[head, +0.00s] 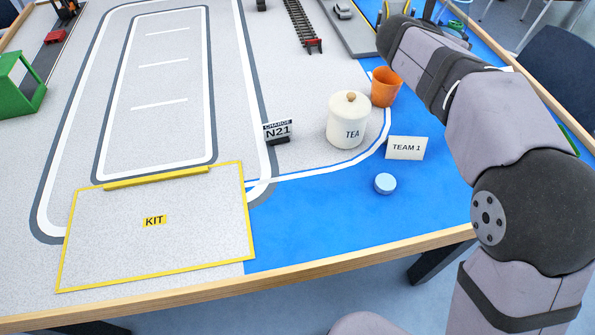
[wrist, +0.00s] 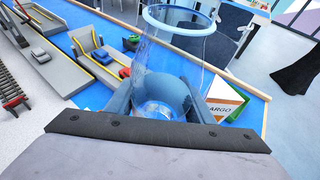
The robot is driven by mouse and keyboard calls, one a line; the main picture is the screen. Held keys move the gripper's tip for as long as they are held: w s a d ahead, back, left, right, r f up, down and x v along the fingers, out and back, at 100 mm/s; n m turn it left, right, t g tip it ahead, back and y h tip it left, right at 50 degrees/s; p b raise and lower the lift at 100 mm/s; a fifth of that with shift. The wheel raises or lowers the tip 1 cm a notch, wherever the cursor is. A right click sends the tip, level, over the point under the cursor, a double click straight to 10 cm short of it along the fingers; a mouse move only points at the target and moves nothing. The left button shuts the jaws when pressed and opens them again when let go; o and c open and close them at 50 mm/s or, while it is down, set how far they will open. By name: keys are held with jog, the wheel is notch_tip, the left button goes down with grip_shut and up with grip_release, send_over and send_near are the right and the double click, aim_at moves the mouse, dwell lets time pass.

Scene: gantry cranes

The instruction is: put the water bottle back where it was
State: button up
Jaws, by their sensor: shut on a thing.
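The water bottle (wrist: 172,62) is clear with a blue rim and a blue tint in its lower part. In the wrist view it stands out in front of my gripper (wrist: 162,98), which is shut on it with one finger on each side. The blue table surface shows through its clear wall. In the head view my arm reaches to the top right, and I cannot clearly make out the bottle or the fingers there.
A cargo box (wrist: 224,98) stands close right of the bottle. The KIT area (head: 150,250) is clear.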

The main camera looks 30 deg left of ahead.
jog(key=s+a+n+y+p, duration=0.1)
jog(key=s+a+p, duration=0.3)
jog(key=s, duration=0.6)
jog(key=s+a+n+y+p, duration=0.1)
jog(key=s+a, duration=0.6)
jog(key=s, duration=0.2)
jog(key=s+a+y+p, duration=0.1)
jog(key=s+a+p, duration=0.3)
jog(key=s, duration=0.6)
jog(key=shift+w+a+f+b, duration=0.1)
jog(key=shift+a+f+b, duration=0.15)
jog(key=shift+f, duration=2.25)
jog(key=shift+a+f+b, duration=0.2)
jog(key=shift+f, duration=2.35)
jog(key=shift+w+a+f+b, duration=0.1)
jog(key=shift+a+f+b, duration=0.15)
jog(key=shift+f, duration=2.25)
jog(key=shift+f, duration=0.15)
jog(key=o, duration=1.2)
jog(key=shift+s, duration=0.1)
jog(key=shift+o, duration=0.2)
